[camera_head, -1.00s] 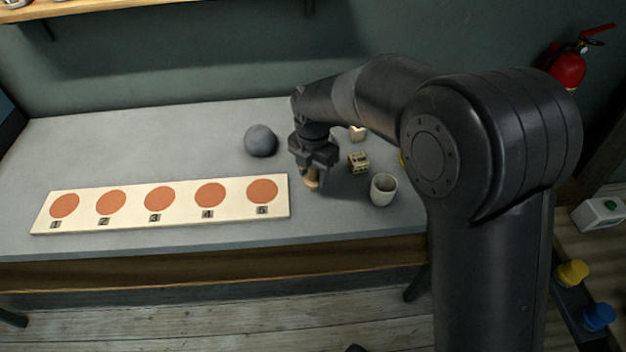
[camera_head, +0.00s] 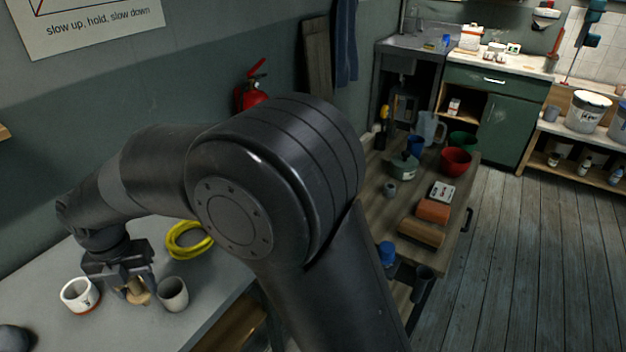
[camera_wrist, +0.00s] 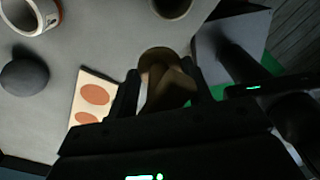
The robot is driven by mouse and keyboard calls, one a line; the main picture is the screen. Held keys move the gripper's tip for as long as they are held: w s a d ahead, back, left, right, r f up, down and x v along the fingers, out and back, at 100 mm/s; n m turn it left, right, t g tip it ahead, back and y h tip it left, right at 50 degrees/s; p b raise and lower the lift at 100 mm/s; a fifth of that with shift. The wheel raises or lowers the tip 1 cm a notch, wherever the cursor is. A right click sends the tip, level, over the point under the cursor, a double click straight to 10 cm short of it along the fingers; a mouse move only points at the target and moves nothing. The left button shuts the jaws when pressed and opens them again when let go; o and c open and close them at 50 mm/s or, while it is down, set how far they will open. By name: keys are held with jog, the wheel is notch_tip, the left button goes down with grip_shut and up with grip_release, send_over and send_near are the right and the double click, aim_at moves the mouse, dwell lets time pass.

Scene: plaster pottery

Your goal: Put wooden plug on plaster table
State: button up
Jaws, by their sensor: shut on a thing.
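My gripper (camera_head: 122,280) is shut on the wooden plug (camera_head: 137,291), low over a grey-topped table (camera_head: 210,290) at lower left in the head view. The pale brown plug shows below the jaws; I cannot tell whether it touches the tabletop. In the wrist view the plug (camera_wrist: 163,77) sits between the two dark fingers. A wooden side table (camera_head: 455,225) with bowls stands right of my arm in the head view. The frames do not label either as the plaster table.
A white cup (camera_head: 80,295) and a grey cup (camera_head: 173,293) flank the plug closely. A yellow coil (camera_head: 188,240) lies behind. The side table carries a red bowl (camera_head: 455,161), a green lidded pot (camera_head: 403,166) and bricks (camera_head: 433,211). The wooden floor (camera_head: 530,260) at right is clear.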

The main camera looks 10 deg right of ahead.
jog(key=w+d+r+m, duration=0.1)
jog(key=w+d+m, duration=0.4)
jog(key=w+d, duration=0.9)
jog(key=w+d+m, duration=0.4)
jog(key=w+d, duration=0.6)
jog(key=d, duration=0.8)
jog(key=s+d+r+m, duration=0.2)
jog(key=d+m, duration=0.7)
jog(key=d, duration=3.3)
send_near(385, 199)
jog(key=shift+s+f+m, duration=0.1)
jog(key=shift+f+m, duration=0.2)
jog(key=shift+f, duration=1)
jog(key=shift+f, duration=0.15)
jog(key=o, duration=1)
